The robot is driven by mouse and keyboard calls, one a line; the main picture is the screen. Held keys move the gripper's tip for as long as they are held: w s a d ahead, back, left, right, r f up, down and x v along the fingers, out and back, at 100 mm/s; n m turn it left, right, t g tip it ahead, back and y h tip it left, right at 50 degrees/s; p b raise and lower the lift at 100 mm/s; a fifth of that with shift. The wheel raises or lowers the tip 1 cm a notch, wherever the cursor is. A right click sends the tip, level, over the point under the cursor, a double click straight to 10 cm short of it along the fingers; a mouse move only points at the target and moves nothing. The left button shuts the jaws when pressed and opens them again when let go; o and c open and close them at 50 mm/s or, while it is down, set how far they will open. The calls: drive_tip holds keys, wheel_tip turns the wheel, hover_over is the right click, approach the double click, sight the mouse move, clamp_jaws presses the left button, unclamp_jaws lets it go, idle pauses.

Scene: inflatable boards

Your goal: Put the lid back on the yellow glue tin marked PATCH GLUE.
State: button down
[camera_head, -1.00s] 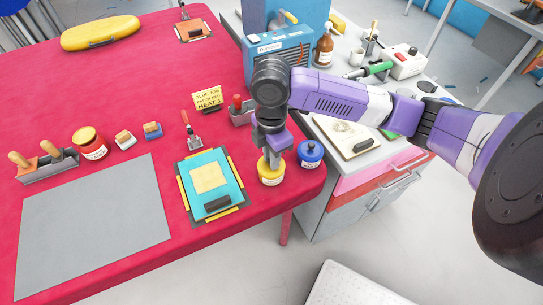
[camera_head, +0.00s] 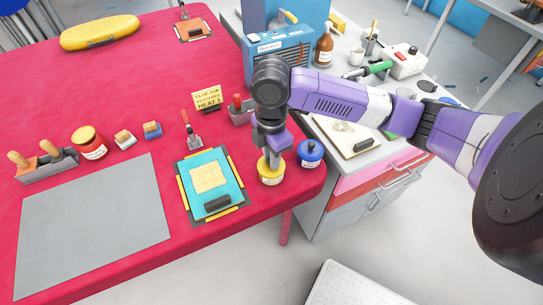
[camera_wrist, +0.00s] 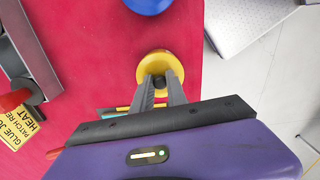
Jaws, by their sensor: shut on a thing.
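The yellow glue tin (camera_head: 271,178) stands upright near the right edge of the red table, its white label partly in view but too small to read. My gripper (camera_head: 270,154) points straight down over it. In the wrist view my gripper's fingers (camera_wrist: 160,79) are shut on the middle of the round yellow lid (camera_wrist: 158,60). The lid is over the tin's mouth, lined up with it and touching or very close. I cannot tell whether it is fully seated. The fingers hide the lid's grip, and the lid hides the tin's opening.
A blue tin (camera_head: 310,154) stands close on the right. A teal board with a yellow patch (camera_head: 209,178) lies on the left. The table edge is near.

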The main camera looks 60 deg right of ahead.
idle(0.4)
drive_tip(key=c, duration=0.8)
unclamp_jaws()
drive_tip(key=shift+o, duration=0.2)
drive_tip(key=shift+r+p, duration=2.5)
drive_tip(key=shift+r, duration=0.6)
drive_tip(key=shift+r+p, duration=0.3)
drive_tip(key=shift+r, duration=0.1)
clamp_jaws()
